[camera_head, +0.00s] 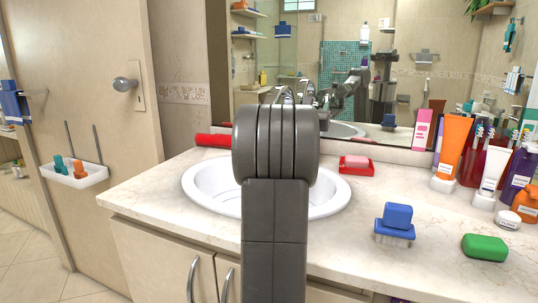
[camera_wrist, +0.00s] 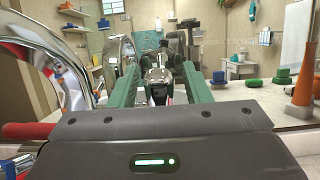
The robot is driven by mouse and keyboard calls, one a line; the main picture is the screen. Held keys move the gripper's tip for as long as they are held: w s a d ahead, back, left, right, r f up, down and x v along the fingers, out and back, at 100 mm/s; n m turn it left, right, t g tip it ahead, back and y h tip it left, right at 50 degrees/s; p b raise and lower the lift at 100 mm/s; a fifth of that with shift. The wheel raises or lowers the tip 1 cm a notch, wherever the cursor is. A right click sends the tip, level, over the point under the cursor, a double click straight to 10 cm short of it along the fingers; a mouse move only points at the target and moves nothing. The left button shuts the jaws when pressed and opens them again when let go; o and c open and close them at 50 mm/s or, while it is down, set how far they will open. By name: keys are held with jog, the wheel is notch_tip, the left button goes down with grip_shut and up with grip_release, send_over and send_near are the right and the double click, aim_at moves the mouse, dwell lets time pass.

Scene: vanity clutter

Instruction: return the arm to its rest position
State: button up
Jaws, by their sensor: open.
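My arm (camera_head: 275,200) stands upright in the middle of the head view, in front of the sink, and hides my gripper there. In the wrist view my gripper (camera_wrist: 162,85) shows its two green fingers apart, level with the mirror. No object is clearly held; a shiny dark shape shows between the fingers, and I cannot tell whether it is a faucet part or a reflection. A chrome faucet (camera_wrist: 55,65) stands close on the left of the fingers.
The white sink (camera_head: 330,197) lies behind my arm. A red cylinder (camera_head: 213,140) and a red soap dish (camera_head: 357,170) are near it. A blue-topped brush (camera_head: 395,225), a green block (camera_head: 485,247) and crowded tubes stand right. The mirror (camera_head: 400,85) closes the back; the counter's left front is clear.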

jog(key=shift+f+b, duration=0.2)
jog(key=shift+b, duration=0.2)
jog(key=b+v, duration=0.2)
jog(key=v, duration=1.2)
jog(key=p+x, duration=0.1)
jog(key=x, duration=0.8)
jog(key=p+x, duration=0.1)
jog(key=x, duration=0.4)
jog(key=shift+w+r+p, duration=0.1)
jog(key=shift+r+p, duration=0.25)
jog(key=shift+p, duration=1)
jog(key=g+p, duration=0.1)
jog(key=p, duration=0.4)
jog(key=w+p, duration=0.1)
jog(key=p, duration=0.4)
jog(key=shift+w+d+g+y, duration=0.2)
jog(key=shift+d+g+y, duration=0.1)
jog(key=shift+g+y, duration=0.1)
jog(key=p, duration=0.2)
jog(key=shift+w+d+g+p, duration=0.1)
jog(key=shift+w+g+p, duration=0.05)
jog(key=shift+g+p, duration=0.2)
jog(key=shift+w+f+p, duration=0.1)
jog(key=shift+f+p, duration=0.15)
jog(key=shift+p, duration=0.15)
